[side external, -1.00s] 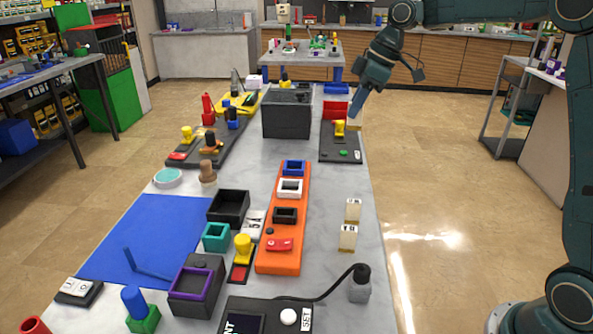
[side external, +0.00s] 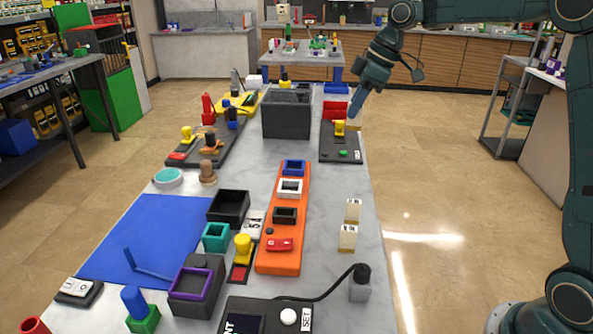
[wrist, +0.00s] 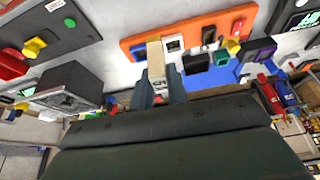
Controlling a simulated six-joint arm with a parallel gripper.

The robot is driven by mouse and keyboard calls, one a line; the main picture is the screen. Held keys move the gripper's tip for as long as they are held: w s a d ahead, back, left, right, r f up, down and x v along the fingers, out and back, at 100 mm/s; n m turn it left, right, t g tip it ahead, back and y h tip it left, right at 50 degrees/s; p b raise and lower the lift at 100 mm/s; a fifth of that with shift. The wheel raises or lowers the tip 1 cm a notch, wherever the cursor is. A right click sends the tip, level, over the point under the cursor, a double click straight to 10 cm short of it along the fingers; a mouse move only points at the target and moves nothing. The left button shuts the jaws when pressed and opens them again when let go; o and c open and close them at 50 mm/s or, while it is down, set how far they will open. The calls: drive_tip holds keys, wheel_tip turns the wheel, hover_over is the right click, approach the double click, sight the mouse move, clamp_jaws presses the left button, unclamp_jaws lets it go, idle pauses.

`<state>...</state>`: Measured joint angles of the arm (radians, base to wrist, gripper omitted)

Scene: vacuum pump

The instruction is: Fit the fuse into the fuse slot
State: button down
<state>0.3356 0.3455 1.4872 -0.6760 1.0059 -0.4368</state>
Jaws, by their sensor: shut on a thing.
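My gripper (wrist: 158,92) is shut on a cream block with dark marks, which I take as the fuse (wrist: 156,62); it stands out between the two blue-grey fingers in the wrist view. In the side view my gripper (side external: 357,108) is at the right edge of a dark panel (side external: 331,154) with a red block, a yellow knob and a green button. Two similar cream blocks (side external: 348,236) stand on the table at the right. I cannot tell which opening is the fuse slot.
An orange panel (side external: 265,258) with several framed openings lies mid-table. A dark box (side external: 287,121) stands left of the dark panel. A black cable (side external: 325,290) crosses the front. The grey table (side external: 338,275) is bare between the orange panel and the cream blocks.

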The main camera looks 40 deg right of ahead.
drive_tip(key=shift+w+a+r, duration=0.1)
drive_tip(key=shift+w+a, duration=0.1)
drive_tip(key=shift+a, duration=0.45)
drive_tip(key=a+r, duration=0.3)
drive_tip(key=a, duration=1.5)
drive_tip(key=shift+w+n, duration=0.3)
drive_tip(key=shift+w, duration=0.1)
drive_tip(key=shift+f, duration=0.1)
wheel_tip(320, 180, down, 20)
drive_tip(key=shift+r, duration=0.1)
drive_tip(key=c, duration=1.4)
unclamp_jaws()
